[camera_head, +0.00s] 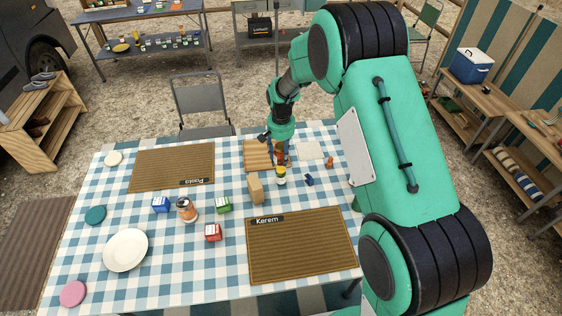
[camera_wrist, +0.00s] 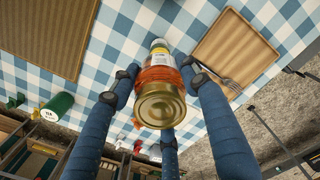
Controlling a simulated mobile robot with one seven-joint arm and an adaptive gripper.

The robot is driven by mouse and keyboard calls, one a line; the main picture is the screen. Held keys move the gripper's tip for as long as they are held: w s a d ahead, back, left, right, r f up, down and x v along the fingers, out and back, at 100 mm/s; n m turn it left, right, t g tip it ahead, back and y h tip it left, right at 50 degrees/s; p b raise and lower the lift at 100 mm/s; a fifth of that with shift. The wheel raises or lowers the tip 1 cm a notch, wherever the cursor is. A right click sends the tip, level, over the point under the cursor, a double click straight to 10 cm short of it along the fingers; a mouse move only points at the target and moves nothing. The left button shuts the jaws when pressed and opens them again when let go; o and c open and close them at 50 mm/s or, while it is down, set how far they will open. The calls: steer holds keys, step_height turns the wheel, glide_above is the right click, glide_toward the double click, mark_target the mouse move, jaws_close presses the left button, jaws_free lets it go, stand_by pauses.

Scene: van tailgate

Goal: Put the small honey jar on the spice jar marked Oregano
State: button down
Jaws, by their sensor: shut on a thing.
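My gripper (camera_head: 280,148) is over the far right part of the table in the head view. In the wrist view, its dark blue fingers (camera_wrist: 160,85) close around the honey jar (camera_wrist: 162,104), whose gold lid faces the camera and whose body is orange. The honey jar shows in the head view as a small amber shape (camera_head: 281,159). A jar with a yellow and white label (camera_head: 281,179) stands just in front of it, and also shows beyond it in the wrist view (camera_wrist: 158,59). I cannot read its label, nor tell whether the two jars touch.
A tan block (camera_head: 256,190), a blue item (camera_head: 309,180) and a small orange-brown item (camera_head: 330,162) stand close by. The mat marked Kerem (camera_head: 300,248) is bare.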

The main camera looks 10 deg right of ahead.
mark_target(281, 146)
steer(key=shift+f+b, duration=0.35)
steer(key=shift+f, duration=1.6)
steer(key=shift+f, duration=0.1)
steer(key=c, duration=0.9)
jaws_free()
steer(key=shift+f, duration=0.1)
step_height(281, 146, up, 11)
steer(key=shift+r+p, duration=0.1)
steer(key=shift+p, duration=0.95)
steer(key=shift+r, duration=0.6)
steer(key=shift+s+a+r, duration=0.1)
steer(key=shift+r, duration=0.1)
